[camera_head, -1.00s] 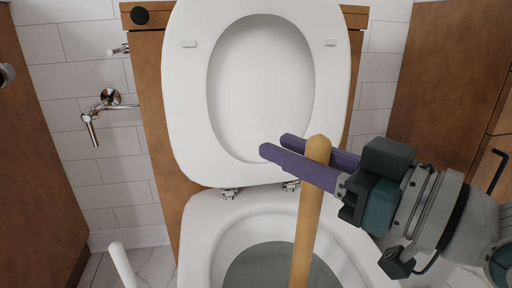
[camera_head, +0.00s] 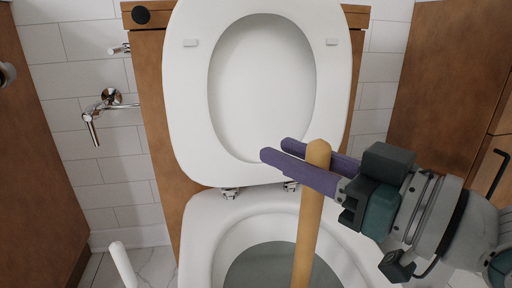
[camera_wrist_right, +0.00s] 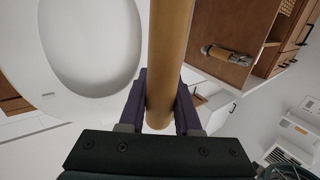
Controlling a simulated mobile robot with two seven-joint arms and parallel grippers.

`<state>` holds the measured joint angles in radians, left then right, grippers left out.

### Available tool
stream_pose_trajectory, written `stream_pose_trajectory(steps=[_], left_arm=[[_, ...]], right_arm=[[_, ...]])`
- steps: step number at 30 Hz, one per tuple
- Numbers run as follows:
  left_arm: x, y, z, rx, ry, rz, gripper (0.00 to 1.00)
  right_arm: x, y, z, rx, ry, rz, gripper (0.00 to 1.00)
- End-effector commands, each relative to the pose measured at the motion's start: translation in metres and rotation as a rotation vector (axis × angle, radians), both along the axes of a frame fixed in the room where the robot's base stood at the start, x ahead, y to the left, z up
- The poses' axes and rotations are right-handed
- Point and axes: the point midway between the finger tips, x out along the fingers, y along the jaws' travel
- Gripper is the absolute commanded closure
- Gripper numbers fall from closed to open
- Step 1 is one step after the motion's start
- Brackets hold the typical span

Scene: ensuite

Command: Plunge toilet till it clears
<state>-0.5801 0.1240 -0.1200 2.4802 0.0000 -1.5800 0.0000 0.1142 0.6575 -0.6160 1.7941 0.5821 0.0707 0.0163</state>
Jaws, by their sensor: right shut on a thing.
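The toilet bowl (camera_head: 205,215) is white, with its seat (camera_head: 190,120) raised against the wooden cabinet behind. Grey-looking water (camera_head: 262,268) shows inside the bowl. My right gripper (camera_head: 293,158) comes in from the right, its purple fingers shut on a wooden plunger handle (camera_head: 309,220). The handle stands nearly upright and runs down over the bowl and out of the bottom of the view. The plunger's lower end is hidden. In the right wrist view the handle (camera_wrist_right: 168,60) passes between both fingers. My left gripper is not in view.
A wooden cabinet (camera_head: 153,90) stands behind the toilet. A chrome paper holder (camera_head: 108,103) is on the tiled wall to the left. A white upright handle (camera_head: 123,265) stands on the floor at lower left. A wooden cabinet (camera_head: 445,90) stands at the right.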

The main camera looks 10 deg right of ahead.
Motion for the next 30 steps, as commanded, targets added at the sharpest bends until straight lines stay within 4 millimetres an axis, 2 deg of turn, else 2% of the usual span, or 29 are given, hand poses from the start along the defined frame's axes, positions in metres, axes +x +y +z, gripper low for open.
stream_pose_trajectory(steps=[6, 16, 30], left_arm=[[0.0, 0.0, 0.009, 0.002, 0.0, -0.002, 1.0], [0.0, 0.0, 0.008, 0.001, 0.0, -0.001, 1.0], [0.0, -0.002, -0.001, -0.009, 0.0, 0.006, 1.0]], right_arm=[[0.001, 0.0, 0.009, 0.004, -0.006, 0.0, 1.0], [0.001, 0.0, 0.01, 0.006, -0.01, 0.0, 1.0], [0.001, 0.0, -0.002, 0.006, -0.009, 0.0, 1.0]])
